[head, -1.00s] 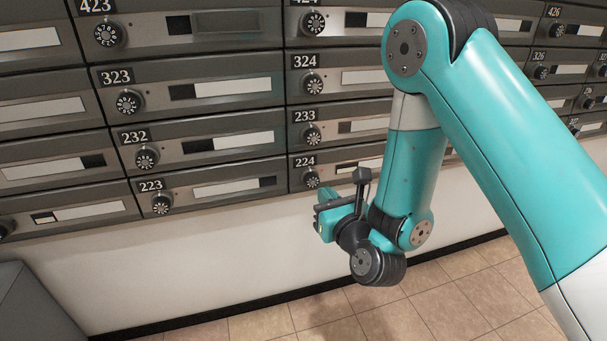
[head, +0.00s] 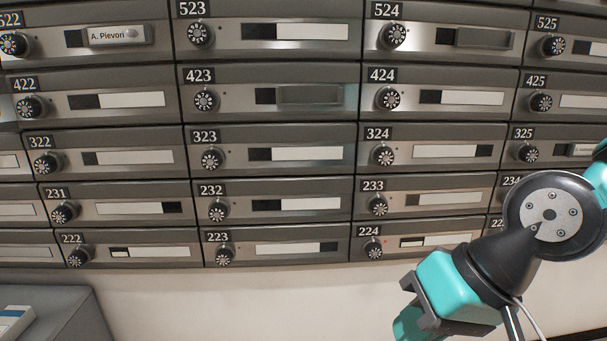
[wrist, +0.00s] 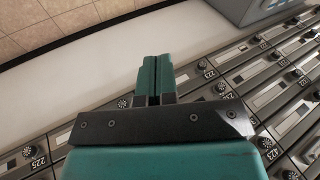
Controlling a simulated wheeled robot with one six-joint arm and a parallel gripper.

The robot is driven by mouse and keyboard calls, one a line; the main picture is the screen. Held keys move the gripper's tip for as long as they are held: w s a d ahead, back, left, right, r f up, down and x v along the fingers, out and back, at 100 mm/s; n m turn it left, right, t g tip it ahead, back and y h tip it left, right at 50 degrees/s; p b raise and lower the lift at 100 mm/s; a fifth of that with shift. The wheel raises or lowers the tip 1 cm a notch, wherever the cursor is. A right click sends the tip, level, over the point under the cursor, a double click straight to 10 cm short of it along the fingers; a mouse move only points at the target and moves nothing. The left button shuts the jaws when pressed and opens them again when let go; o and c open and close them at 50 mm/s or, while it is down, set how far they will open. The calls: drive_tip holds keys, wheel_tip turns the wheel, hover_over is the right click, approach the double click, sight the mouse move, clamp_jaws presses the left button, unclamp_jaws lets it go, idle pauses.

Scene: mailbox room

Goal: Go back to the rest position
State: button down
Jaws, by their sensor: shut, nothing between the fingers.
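My gripper (wrist: 152,80) shows in the wrist view with its two teal fingers together and nothing between them. In the head view my gripper (head: 408,322) is at the lower right, below mailbox 224 (head: 420,243), partly cut off by the bottom edge. It points down and to the left, in front of the white wall, and looks apart from the mailboxes.
A wall of grey mailboxes with round dials fills most of the head view. A grey cabinet (head: 58,310) stands at the lower left. White wall (head: 250,300) is clear below the mailboxes. Tiled floor (wrist: 40,25) shows in the wrist view.

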drive_tip(key=s+d+r+n+g+h, duration=0.1)
drive_tip(key=s+d+n, duration=0.2)
drive_tip(key=s+n, duration=0.15)
wheel_tip(320, 180, up, 35)
drive_tip(key=p, duration=3.4)
drive_tip(key=shift+s+f+g+h, duration=0.2)
drive_tip(key=shift+s+g+h, duration=0.1)
drive_tip(key=shift+s+g, duration=0.1)
drive_tip(key=c, duration=1.8)
unclamp_jaws()
